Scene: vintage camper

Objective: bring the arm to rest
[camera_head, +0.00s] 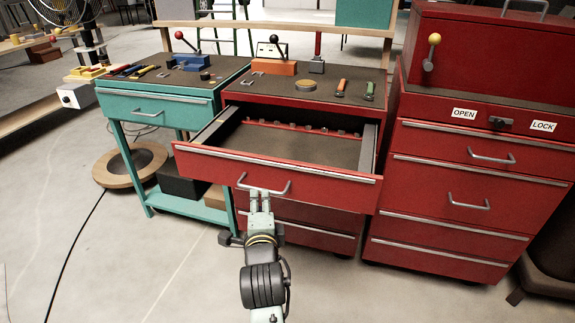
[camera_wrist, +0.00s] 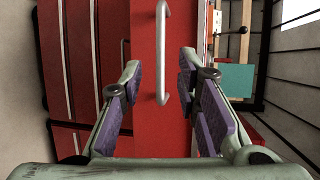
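My gripper (camera_head: 260,200) is in front of the open top drawer (camera_head: 280,170) of the middle red cabinet, near its metal handle (camera_head: 282,190). In the wrist view my gripper (camera_wrist: 160,68) is open, its two purple-padded fingers spread apart. The handle (camera_wrist: 163,45) stands between and ahead of the fingers, with red drawer front showing on both sides of it. The fingers do not appear closed on the handle. I cannot tell the exact gap between fingertips and handle. The drawer's visible floor looks empty.
A teal tool cart (camera_head: 160,103) stands left of the cabinet, and a taller red cabinet (camera_head: 470,190) stands close on the right. Tools lie on the middle cabinet's top (camera_head: 310,90). A round wooden base (camera_head: 130,165) and a black cable are on the floor. The floor (camera_head: 130,260) at front left is mostly clear.

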